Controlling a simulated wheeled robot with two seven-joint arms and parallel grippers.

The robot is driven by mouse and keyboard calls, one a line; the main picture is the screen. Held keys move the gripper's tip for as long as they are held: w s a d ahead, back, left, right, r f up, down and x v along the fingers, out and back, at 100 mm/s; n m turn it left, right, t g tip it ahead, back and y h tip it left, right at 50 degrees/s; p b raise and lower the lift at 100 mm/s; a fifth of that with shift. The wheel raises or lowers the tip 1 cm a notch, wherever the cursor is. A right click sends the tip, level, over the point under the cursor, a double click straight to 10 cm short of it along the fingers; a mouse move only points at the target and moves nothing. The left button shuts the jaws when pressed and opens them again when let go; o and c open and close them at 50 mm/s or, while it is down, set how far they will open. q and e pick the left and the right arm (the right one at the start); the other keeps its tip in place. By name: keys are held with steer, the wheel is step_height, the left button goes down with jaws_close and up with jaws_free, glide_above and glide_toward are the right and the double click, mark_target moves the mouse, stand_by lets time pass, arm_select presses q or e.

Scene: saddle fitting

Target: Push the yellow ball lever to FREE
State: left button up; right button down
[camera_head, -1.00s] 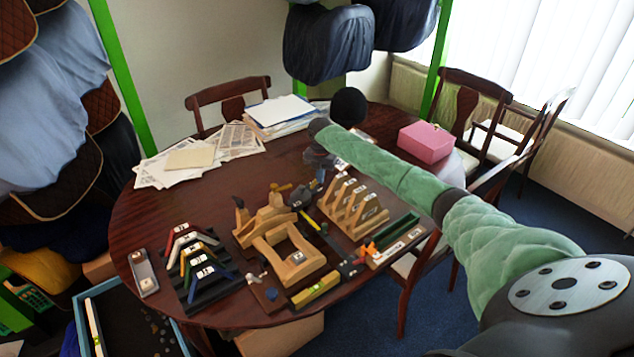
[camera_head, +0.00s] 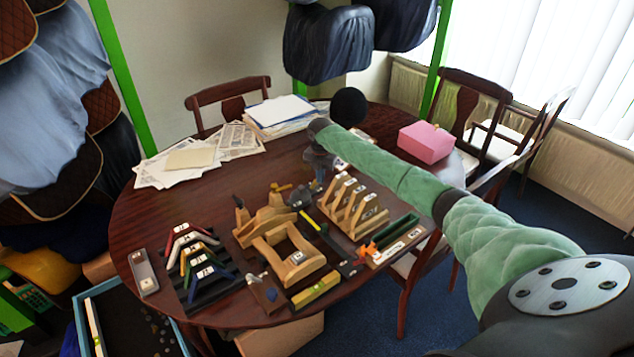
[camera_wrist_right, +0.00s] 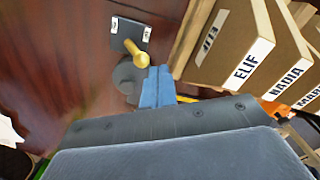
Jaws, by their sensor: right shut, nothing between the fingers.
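The yellow ball lever (camera_wrist_right: 136,52) stands on a small dark plate (camera_wrist_right: 125,30) with two white labels, too small to read. Its ball end points toward my fingers in the right wrist view. The lever is small in the head view (camera_head: 283,187). My right gripper (camera_wrist_right: 157,86) is shut and empty, its blue fingertips just beside the ball; I cannot tell whether they touch. In the head view my right gripper (camera_head: 318,180) hangs over the table, right of the lever. My left gripper is not in view.
A wooden rack (camera_head: 355,208) with name labels, also in the wrist view (camera_wrist_right: 222,45), stands close right of my fingers. A wooden saddle frame (camera_head: 285,255) and a dark round object (camera_wrist_right: 128,76) are nearby. Bare table (camera_wrist_right: 55,50) lies left of the lever.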

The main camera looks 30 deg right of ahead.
stand_by(0.4)
steer(key=shift+f+b, duration=0.4)
steer(key=shift+f, duration=1.2)
stand_by(0.6)
steer(key=shift+w+a+f+b, duration=0.1)
steer(key=shift+w+a+b, duration=0.05)
steer(key=shift+w+b, duration=0.65)
steer(key=shift+w+a+f+b, duration=0.1)
steer(key=shift+w+b, duration=0.35)
steer(key=shift+w, duration=0.7)
steer(key=shift+s+d+r+p, duration=0.1)
steer(key=shift+s+r+p, duration=0.25)
steer(key=shift+p, duration=0.1)
steer(key=shift+s+f+p, duration=0.15)
steer(key=shift+s+p, duration=0.1)
steer(key=shift+p, duration=0.05)
steer(key=shift+r+p, duration=2.4)
steer(key=shift+r, duration=1.15)
